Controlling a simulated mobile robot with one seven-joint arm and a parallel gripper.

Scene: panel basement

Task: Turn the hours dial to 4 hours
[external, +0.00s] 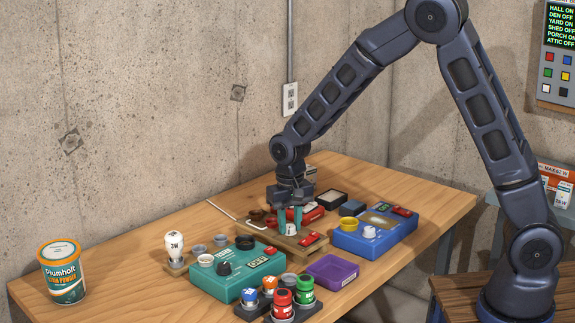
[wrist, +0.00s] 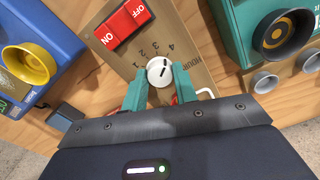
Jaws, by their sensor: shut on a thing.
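The hours dial (wrist: 159,71) is a small white round knob with a dark pointer line. It sits on a tan panel (wrist: 168,28) printed with HOURS and the numbers 1 to 4. In the wrist view the 4 is at the upper right of the knob; I cannot tell exactly which number the pointer lines up with. My gripper (wrist: 158,84) has its teal fingers shut on the dial, one on each side. In the external view my gripper (external: 290,223) reaches down to the dial (external: 292,230) on the table.
A red ON/OFF switch (wrist: 128,22) is on the same panel. A blue box (external: 375,240) with a yellow cup stands to the right, a teal box (external: 235,284) to the left. A purple tray (external: 333,270) lies in front. The table's left part is mostly clear.

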